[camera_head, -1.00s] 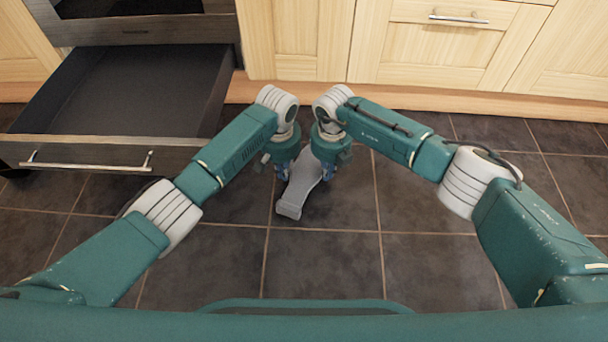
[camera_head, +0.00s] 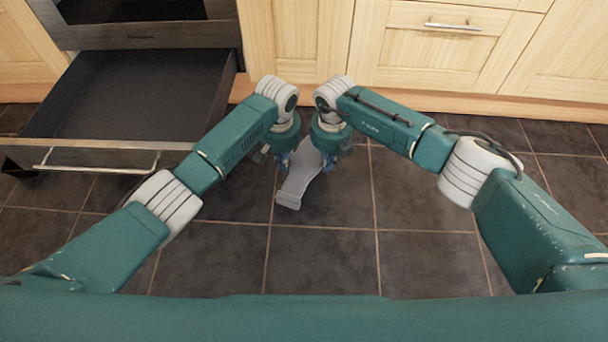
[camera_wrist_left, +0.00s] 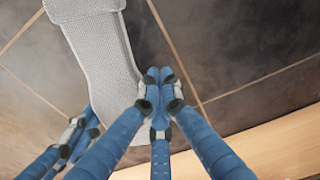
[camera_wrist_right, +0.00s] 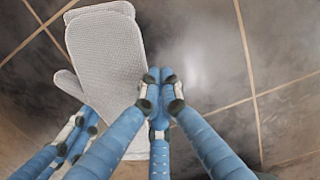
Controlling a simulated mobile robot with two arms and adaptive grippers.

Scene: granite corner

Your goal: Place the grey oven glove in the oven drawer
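In the left wrist view the glove (camera_wrist_left: 101,45) runs between my blue fingers (camera_wrist_left: 125,95). In the right wrist view a mitt end with a thumb (camera_wrist_right: 105,50) shows between my fingers (camera_wrist_right: 125,92). Both grippers appear closed around the glove; exact contact is partly hidden. The oven drawer (camera_head: 130,95) is pulled open and looks empty.
The drawer's front with its metal handle (camera_head: 97,168) faces me at the left, close to my left arm. Pale wooden cupboards (camera_head: 440,45) stand along the back. The dark tiled floor (camera_head: 420,260) is clear at the centre and right.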

